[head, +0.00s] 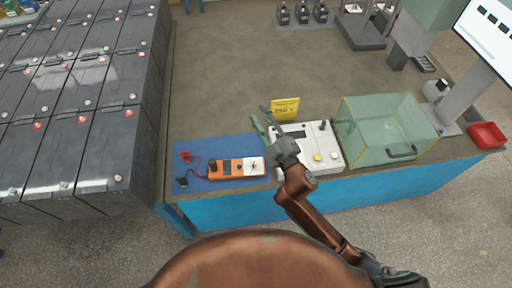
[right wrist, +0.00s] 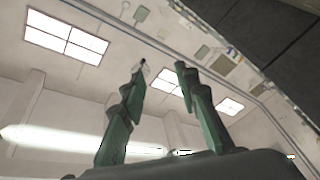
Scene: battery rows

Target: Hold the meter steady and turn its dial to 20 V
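The orange meter (head: 226,169) lies on a blue mat (head: 205,149) near the table's front edge. A white panel with a small dark mark (head: 252,166) is at its right end; the dial's setting is too small to read. Red and black leads (head: 191,168) lie at its left. My right gripper (head: 262,116) is above and to the right of the meter, apart from it, in front of a white box device. In the right wrist view its two green-grey fingers (right wrist: 160,68) stand apart with nothing between them. My left gripper is not in view.
The white device with knobs (head: 325,154) stands right of the mat, partly behind my right arm. A yellow sign (head: 285,108), a clear greenish case (head: 385,130) and a red tray (head: 487,134) are nearby. Dark battery rows (head: 65,100) stand left. The table's middle is clear.

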